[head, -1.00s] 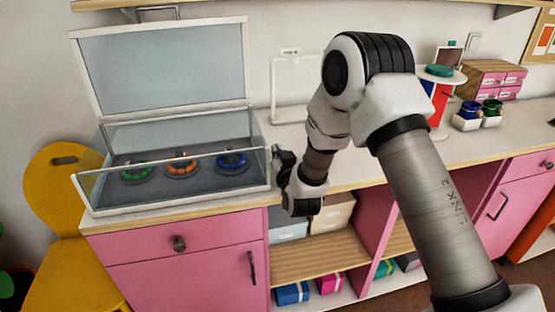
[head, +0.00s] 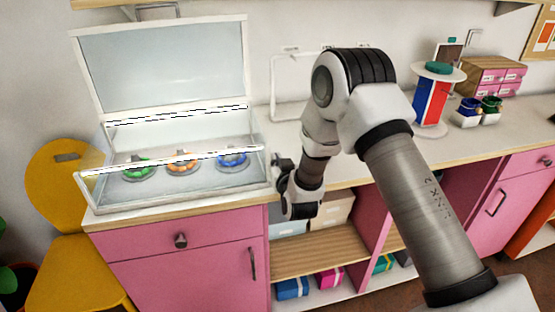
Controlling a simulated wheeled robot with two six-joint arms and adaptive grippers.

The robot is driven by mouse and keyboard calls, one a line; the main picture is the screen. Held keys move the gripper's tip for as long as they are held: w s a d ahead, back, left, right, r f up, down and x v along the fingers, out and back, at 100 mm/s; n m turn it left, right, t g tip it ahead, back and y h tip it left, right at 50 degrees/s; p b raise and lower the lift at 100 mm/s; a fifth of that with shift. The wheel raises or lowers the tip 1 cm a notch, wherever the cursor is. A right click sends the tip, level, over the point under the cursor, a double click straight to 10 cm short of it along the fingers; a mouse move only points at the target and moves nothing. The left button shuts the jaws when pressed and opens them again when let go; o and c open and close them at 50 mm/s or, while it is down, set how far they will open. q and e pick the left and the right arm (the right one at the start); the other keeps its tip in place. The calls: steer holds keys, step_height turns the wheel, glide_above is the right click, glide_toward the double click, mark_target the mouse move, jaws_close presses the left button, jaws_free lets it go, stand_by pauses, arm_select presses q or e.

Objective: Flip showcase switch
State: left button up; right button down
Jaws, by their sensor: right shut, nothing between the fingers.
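The glass showcase (head: 84,208) stands on the left of the counter with its lid raised. Bright light strips show along its front and back upper edges, and its inside is lit. A green ring (head: 138,168), an orange ring (head: 181,162) and a blue ring (head: 232,158) lie on stands inside it. My right gripper (head: 276,165) is shut and empty, close beside the showcase's right end. I cannot tell whether it touches the case. The switch cannot be made out; my gripper may hide it. My left gripper is out of view.
The counter (head: 350,170) is bare to the right of my wrist. A red and blue column (head: 430,102), small cups (head: 470,111) and a pink drawer box (head: 495,75) stand further right. A yellow chair (head: 65,230) is at left. Shelves with boxes lie below.

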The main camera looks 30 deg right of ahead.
step_height(320, 180, up, 4)
steer(key=shift+r+p, duration=0.15)
steer(key=shift+p, duration=0.9)
arm_select(q)
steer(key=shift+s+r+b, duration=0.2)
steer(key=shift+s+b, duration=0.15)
steer(key=shift+b, duration=0.7)
arm_select(e)
steer(key=r+v, duration=0.2)
steer(key=v, duration=0.7)
steer(key=shift+w, duration=0.15)
